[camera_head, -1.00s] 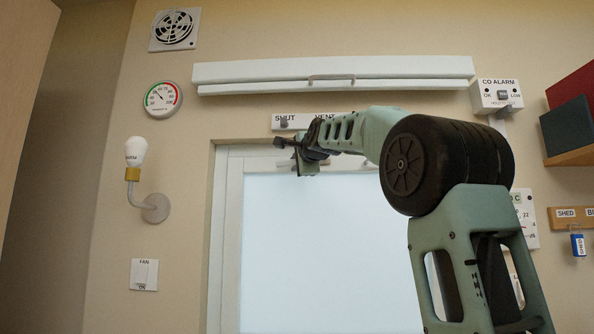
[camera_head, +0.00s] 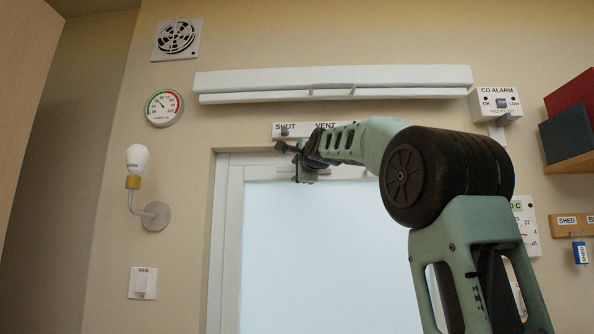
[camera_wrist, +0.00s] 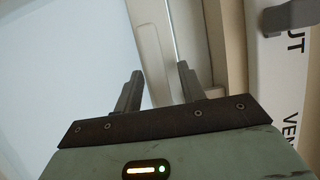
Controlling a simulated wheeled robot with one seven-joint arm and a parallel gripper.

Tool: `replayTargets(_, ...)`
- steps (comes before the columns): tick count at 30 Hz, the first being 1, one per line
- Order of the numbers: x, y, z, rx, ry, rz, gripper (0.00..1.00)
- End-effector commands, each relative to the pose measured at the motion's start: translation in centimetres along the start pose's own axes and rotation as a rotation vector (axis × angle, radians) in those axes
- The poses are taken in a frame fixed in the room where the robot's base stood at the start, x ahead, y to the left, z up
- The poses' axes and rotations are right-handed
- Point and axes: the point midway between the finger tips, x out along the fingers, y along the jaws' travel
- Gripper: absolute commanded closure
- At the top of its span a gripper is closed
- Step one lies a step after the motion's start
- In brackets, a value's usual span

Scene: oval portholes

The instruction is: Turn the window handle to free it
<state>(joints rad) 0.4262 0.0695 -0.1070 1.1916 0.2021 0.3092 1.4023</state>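The window (camera_head: 320,260) has a pale pane in a white frame (camera_head: 228,240). A pale bar that looks like its handle (camera_wrist: 152,50) runs along the frame in the wrist view, beside the pane. In the head view, part of this bar (camera_head: 345,172) shows to the right of my gripper; the rest is hidden behind it. My gripper (camera_head: 290,148) is at the top left of the window, just under the SHUT/VENT strip (camera_head: 300,130). In the wrist view my gripper (camera_wrist: 160,72) is open, its fingers on either side of the bar. I cannot tell whether they touch it.
A long white vent cover (camera_head: 335,84) lies above the strip. A CO alarm (camera_head: 496,103) is on the right, near shelves with boxes (camera_head: 567,133). A lamp (camera_head: 138,160), a dial (camera_head: 164,107) and a fan switch (camera_head: 143,283) are on the left wall.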

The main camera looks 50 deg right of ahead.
Motion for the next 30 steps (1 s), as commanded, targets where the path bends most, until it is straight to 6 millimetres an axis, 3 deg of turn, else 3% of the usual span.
replayTargets(7,-0.2,0.0,0.0,-0.002,0.0,0.0,0.6)
replayTargets(11,-1.5,0.1,0.0,-0.003,0.0,-0.002,0.6)
replayTargets(30,-15.2,0.3,0.0,-0.001,0.001,-0.003,0.6)
